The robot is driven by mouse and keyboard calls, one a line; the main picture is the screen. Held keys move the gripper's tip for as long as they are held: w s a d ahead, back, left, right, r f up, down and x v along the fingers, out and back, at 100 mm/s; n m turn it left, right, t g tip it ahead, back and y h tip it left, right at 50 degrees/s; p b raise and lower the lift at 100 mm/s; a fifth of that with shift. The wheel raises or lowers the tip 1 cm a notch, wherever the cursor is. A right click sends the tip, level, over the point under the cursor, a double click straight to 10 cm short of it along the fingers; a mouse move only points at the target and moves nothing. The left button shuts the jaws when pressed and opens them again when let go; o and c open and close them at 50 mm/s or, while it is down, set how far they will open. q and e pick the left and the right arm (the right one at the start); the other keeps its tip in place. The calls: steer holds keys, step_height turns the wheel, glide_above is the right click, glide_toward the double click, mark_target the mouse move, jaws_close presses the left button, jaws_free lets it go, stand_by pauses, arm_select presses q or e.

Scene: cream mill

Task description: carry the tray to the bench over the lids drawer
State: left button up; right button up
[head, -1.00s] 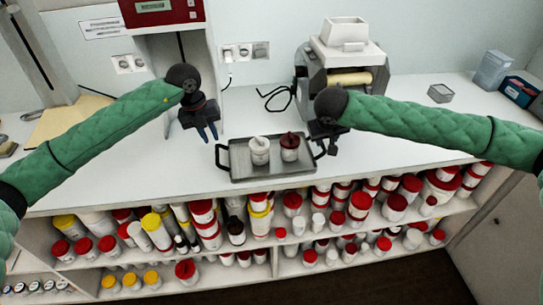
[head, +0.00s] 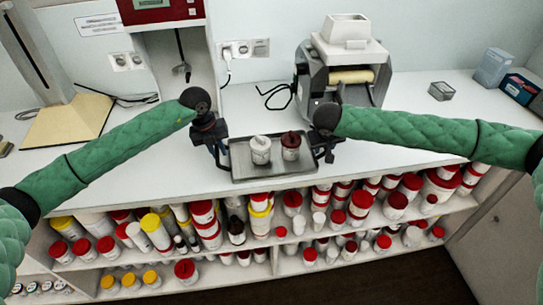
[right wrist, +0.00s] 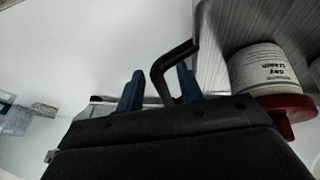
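The dark grey tray (head: 268,174) lies on the white counter near its front edge, with a handle at each end. On it stand a white jar with a white lid (head: 261,150) and a white jar with a dark red lid (head: 291,146). My left gripper (head: 219,156) is down at the tray's left handle, its fingers looking apart. My right gripper (head: 328,150) is at the right handle. In the right wrist view its blue fingers (right wrist: 160,90) stand apart with the black handle (right wrist: 163,68) between them and a gap visible. The red-lidded jar (right wrist: 268,70) shows beside them.
A grey roller machine (head: 345,75) stands behind the tray to the right. A red-and-white machine (head: 165,30) stands behind to the left, beside a beige board (head: 65,122). Shelves of several jars (head: 205,215) lie below. The right counter is largely clear.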

arm_select(q)
jaws_close()
arm_select(e)
steer(key=c, duration=0.3)
arm_select(q)
steer(key=shift+w+f, duration=0.1)
arm_select(e)
jaws_close()
steer(key=shift+r, duration=0.1)
